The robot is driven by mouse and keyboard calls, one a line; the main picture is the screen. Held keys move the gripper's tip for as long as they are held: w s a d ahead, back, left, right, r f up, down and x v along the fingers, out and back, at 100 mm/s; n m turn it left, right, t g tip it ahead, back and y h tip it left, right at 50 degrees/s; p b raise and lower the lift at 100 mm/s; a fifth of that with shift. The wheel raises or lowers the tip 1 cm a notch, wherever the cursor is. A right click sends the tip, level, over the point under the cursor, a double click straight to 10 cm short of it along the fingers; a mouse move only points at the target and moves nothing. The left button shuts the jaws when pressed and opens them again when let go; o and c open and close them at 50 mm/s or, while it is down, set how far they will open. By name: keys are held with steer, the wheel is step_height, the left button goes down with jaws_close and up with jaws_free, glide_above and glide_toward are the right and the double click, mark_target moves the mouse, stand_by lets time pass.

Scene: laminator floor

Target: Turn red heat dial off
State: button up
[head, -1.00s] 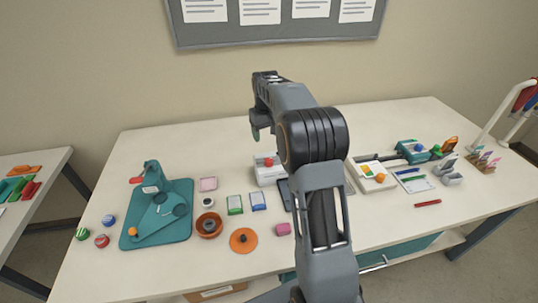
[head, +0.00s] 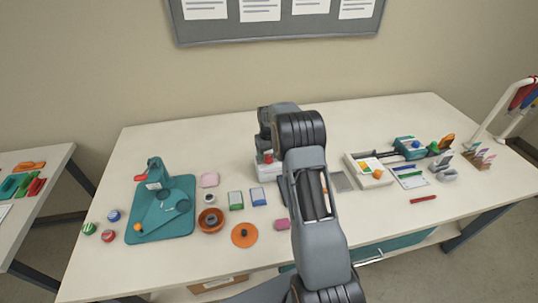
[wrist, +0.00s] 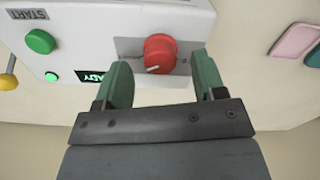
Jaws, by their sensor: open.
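The red heat dial (wrist: 160,52) sits on the front panel of a white machine (wrist: 75,25), with a white mark at its lower left edge. The lettering around the dial is mostly hidden or too small to read. My gripper (wrist: 163,66) is open, with one green finger on each side of the dial's lower part. In the head view the red dial (head: 268,157) shows small on the white machine (head: 267,170), just under my gripper, whose fingers are hidden.
The panel also has a green START button (wrist: 40,41), a small green light (wrist: 51,77) and a lit display (wrist: 92,77). A teal press (head: 162,208), an orange disc (head: 244,235) and a white tray (head: 368,172) stand on the table. The back left of the table is clear.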

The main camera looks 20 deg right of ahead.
steer(key=shift+f, duration=0.9)
steer(key=shift+c, duration=0.2)
steer(key=c, duration=0.9)
